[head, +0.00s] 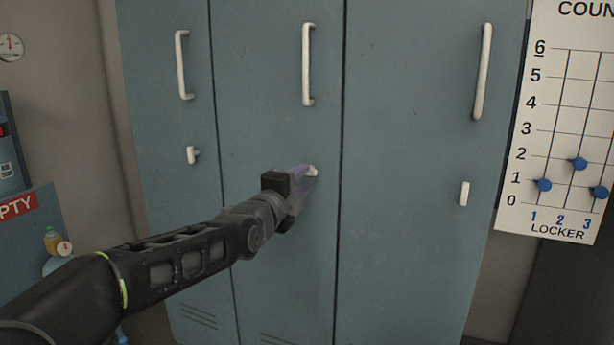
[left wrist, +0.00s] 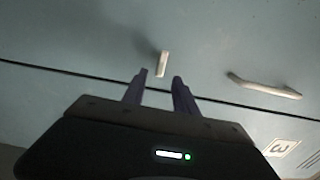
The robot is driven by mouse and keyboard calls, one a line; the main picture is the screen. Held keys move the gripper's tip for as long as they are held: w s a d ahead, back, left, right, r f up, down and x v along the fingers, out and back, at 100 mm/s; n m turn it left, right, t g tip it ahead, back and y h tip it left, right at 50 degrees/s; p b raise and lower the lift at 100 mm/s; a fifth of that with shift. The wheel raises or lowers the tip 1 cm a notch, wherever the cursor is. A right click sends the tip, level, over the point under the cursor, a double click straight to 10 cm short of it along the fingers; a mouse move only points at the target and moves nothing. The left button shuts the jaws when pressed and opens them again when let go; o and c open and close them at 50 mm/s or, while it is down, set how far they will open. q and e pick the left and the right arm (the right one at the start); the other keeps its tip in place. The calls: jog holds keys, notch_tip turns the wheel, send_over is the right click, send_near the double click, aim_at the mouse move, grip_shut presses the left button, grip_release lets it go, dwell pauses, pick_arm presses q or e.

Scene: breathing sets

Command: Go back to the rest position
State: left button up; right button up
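My left gripper (head: 308,176) is in front of the middle locker door (head: 275,90), close to the small white latch (head: 312,170) near its right edge. In the left wrist view the two dark fingers (left wrist: 157,92) are apart with nothing held between them. A white latch (left wrist: 163,64) shows just beyond the fingertips; whether they touch it I cannot tell. My right gripper is in neither view. All three locker doors look closed.
The left door (head: 160,100) and right door (head: 415,130) have long white handles and small latches. A count board (head: 560,125) with blue pegs hangs at the right. A blue-grey bin (head: 25,240) marked with a red sign and a small gauge bottle (head: 55,243) stand at the left.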

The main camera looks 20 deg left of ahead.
pick_arm(q)
jog(key=s, duration=0.2)
jog(key=shift+s, duration=0.4)
